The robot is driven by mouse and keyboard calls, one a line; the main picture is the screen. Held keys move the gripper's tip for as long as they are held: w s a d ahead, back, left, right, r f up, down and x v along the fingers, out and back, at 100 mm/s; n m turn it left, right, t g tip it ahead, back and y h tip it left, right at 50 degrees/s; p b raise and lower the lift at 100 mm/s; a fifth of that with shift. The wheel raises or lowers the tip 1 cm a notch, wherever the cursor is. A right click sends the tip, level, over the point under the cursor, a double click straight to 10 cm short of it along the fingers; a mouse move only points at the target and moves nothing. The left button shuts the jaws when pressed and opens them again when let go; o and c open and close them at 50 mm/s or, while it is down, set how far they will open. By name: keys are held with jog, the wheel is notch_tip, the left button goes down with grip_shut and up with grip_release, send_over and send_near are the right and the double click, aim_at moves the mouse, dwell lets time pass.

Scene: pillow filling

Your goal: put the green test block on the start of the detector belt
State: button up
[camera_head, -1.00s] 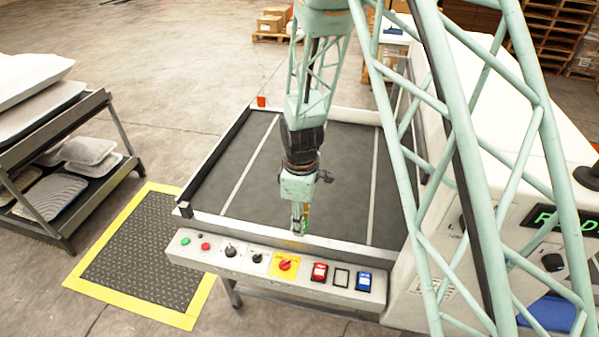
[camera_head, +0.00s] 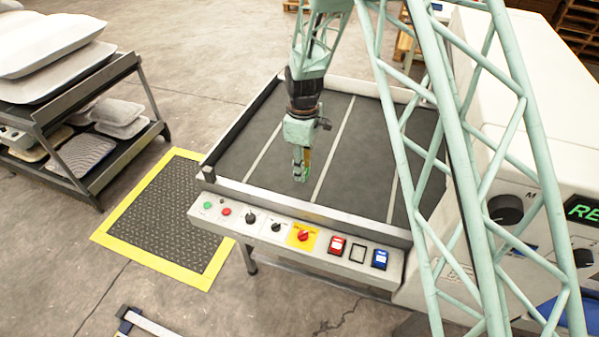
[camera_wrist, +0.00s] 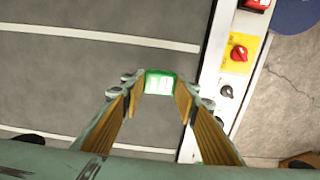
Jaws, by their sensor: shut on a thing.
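The green test block (camera_wrist: 160,83) is between my fingertips in the wrist view, with a pale label on its face. My gripper (camera_wrist: 160,92) is shut on it. In the head view my gripper (camera_head: 300,176) points down over the dark detector belt (camera_head: 345,190), near its front edge behind the control panel. The block is mostly hidden by the fingers there. Pale stripes cross the belt on either side of the gripper. I cannot tell how high the block is above the belt.
A control panel (camera_head: 300,238) with buttons and knobs runs along the belt's front. The white detector housing (camera_head: 510,110) stands right. Dark side rails (camera_head: 240,125) edge the belt. A rack (camera_head: 95,125) with pillows and a yellow-edged mat (camera_head: 170,215) are left.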

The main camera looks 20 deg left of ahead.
jog(key=shift+w+a, duration=0.5)
jog(key=shift+w, duration=0.05)
jog(key=shift+w+a+f, duration=0.15)
jog(key=shift+w+a, duration=0.2)
jog(key=shift+f+b, duration=0.4)
jog(key=shift+f, duration=1.35)
jog(key=shift+f, duration=0.1)
jog(key=o, duration=0.8)
jog(key=shift+o, duration=0.2)
jog(key=shift+r+p, duration=0.75)
jog(key=shift+r, duration=5.4)
